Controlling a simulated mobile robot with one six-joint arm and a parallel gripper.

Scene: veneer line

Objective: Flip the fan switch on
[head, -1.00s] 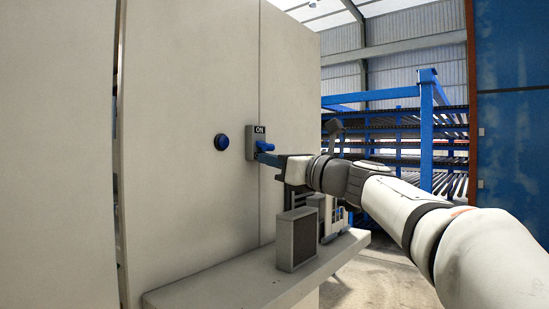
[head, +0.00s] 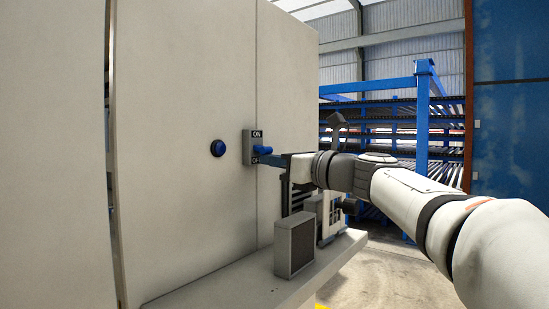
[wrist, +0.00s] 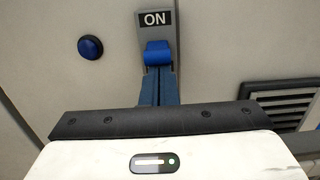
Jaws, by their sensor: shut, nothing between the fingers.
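The fan switch is a grey box (head: 248,146) on the pale panel, with an ON label at its top and a blue lever (head: 263,150) sticking out. In the wrist view the blue lever (wrist: 158,53) sits below the ON label (wrist: 155,18). My gripper (head: 262,160) is shut and empty, its blue fingers close under the lever. In the wrist view the fingers (wrist: 158,82) point at the switch box and hide its lower part. I cannot tell whether the fingertips touch the lever.
A round blue button (head: 218,148) is on the panel left of the switch. Below is a grey ledge (head: 240,293) with a dark-fronted box (head: 295,246) on it. A dark vent (wrist: 285,103) lies at the right in the wrist view. Blue racks (head: 420,120) stand behind.

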